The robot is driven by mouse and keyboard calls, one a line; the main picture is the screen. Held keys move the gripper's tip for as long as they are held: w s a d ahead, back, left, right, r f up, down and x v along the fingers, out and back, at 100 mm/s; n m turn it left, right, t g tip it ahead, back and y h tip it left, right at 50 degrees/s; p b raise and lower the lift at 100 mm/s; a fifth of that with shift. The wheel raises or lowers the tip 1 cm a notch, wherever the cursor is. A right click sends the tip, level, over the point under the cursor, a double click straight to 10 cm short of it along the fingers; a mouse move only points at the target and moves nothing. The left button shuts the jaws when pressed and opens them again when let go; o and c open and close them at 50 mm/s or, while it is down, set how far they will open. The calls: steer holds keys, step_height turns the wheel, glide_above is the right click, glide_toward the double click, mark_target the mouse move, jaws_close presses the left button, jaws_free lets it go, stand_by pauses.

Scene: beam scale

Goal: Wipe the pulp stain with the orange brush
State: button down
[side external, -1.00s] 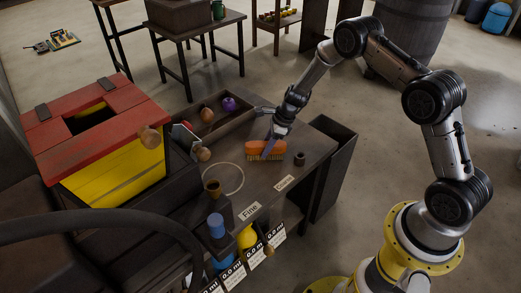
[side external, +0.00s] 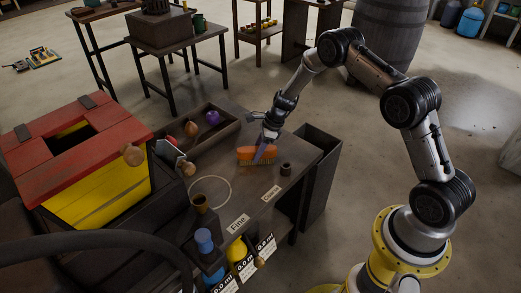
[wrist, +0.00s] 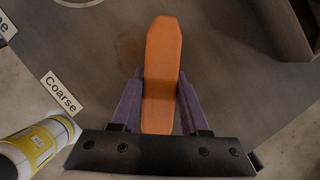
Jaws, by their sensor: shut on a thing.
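The orange brush (side external: 257,154) is over the dark workbench, its pale bristles facing down. In the wrist view its long orange back (wrist: 162,60) runs between the two purple fingers. My gripper (side external: 263,152) is shut on the brush; it also shows in the wrist view (wrist: 161,88). A faint brownish patch, seemingly the pulp stain (wrist: 128,50), shows on the bench just left of the brush in the wrist view. The brush may cover part of it. I cannot tell whether the bristles touch the bench.
A small dark cup (side external: 286,169) stands right of the brush, and a white ring (side external: 228,199) marks the bench at left. A tray (side external: 233,128) with several objects lies behind. A "Coarse" label (wrist: 61,93) and a yellow-and-white cylinder (wrist: 40,143) show in the wrist view.

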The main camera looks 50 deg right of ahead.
steer(key=shift+a, duration=4.25)
steer(key=shift+w, duration=0.4)
steer(key=shift+d, duration=5.25)
steer(key=shift+d+r, duration=0.2)
step_height(320, 180, up, 8)
steer(key=shift+w+f, duration=0.1)
steer(key=shift+f, duration=0.05)
